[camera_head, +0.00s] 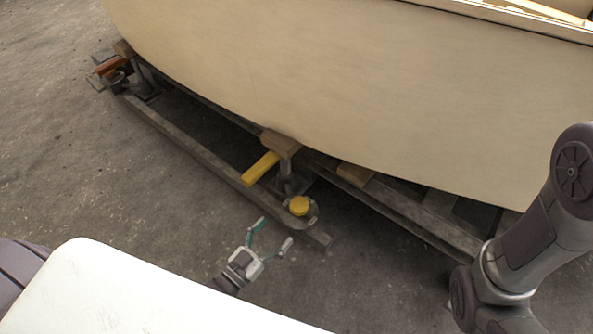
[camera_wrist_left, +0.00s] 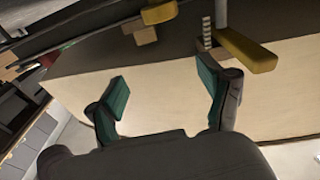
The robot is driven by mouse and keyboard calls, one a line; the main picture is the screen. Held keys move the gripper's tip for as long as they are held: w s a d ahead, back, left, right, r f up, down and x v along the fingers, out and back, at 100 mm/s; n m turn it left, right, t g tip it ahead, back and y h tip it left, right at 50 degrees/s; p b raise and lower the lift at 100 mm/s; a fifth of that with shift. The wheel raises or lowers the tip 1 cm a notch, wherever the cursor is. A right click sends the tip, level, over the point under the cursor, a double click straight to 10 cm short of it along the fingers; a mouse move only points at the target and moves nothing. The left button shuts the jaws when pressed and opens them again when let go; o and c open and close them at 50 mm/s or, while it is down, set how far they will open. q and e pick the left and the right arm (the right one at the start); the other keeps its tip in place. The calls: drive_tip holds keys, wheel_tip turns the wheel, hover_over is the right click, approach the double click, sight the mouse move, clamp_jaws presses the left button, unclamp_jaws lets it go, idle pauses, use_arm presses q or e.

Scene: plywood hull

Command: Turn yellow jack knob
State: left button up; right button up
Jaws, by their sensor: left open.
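The round yellow jack knob (camera_head: 299,206) sits on a grey metal jack at the near end of a cradle beam, beside the hull. A yellow bar (camera_head: 261,168) sticks out by the wooden block behind it. My left gripper (camera_head: 274,232) is open and empty, just in front of the knob and apart from it. In the left wrist view my two green-padded fingers (camera_wrist_left: 162,86) are spread with nothing between them. A yellow bar (camera_wrist_left: 246,50) shows at upper right there, and a smaller yellow piece (camera_wrist_left: 160,13) at the top, which may be the knob.
The pale plywood hull (camera_head: 360,85) rests above on wooden blocks (camera_head: 280,143) and dark beams (camera_head: 190,142). An orange piece (camera_head: 110,66) shows on another support at far left. The concrete floor (camera_head: 130,190) left of the beam is clear. My right arm stands at right, near the hull.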

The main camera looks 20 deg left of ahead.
use_arm(q)
drive_tip(key=d+r+t+h+p, duration=0.1)
drive_tip(key=d+r+t, duration=0.1)
drive_tip(key=r, duration=1)
drive_tip(key=w+d+r+t+h+p, duration=0.1)
drive_tip(key=d+r+t, duration=0.2)
drive_tip(key=r, duration=1)
drive_tip(key=shift+w+d+t+h, duration=0.15)
drive_tip(key=shift+d+t+h, duration=0.15)
drive_tip(key=shift+d+t, duration=0.1)
